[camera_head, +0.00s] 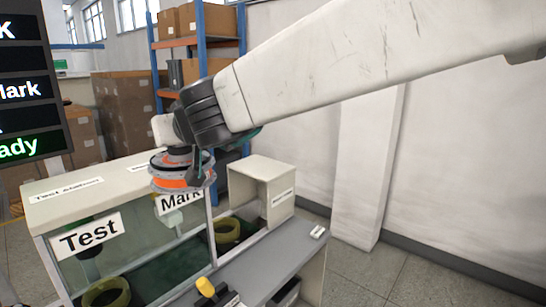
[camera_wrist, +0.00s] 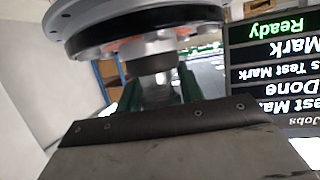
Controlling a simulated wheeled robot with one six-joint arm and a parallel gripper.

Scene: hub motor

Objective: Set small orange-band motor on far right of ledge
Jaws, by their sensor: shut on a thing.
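The small orange-band motor (camera_head: 176,181) is a grey disc with an orange band. In the head view it hangs at the end of my arm, in front of and above the Test and Mark cabinet. My gripper (camera_head: 193,158) is shut on it. In the wrist view the motor (camera_wrist: 140,28) fills the top, its shaft between the green fingers of my gripper (camera_wrist: 160,88). The grey ledge (camera_head: 262,258) runs along the front of the cabinet, below and to the right of the motor. The motor is clear of the ledge.
The Test and Mark cabinet (camera_head: 68,189) has glass fronts, with olive rings (camera_head: 107,292) inside. An open beige box (camera_head: 262,172) stands at its right. A yellow-topped object (camera_head: 205,287) is on the ledge's near side. A status screen (camera_head: 30,90) is at the left.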

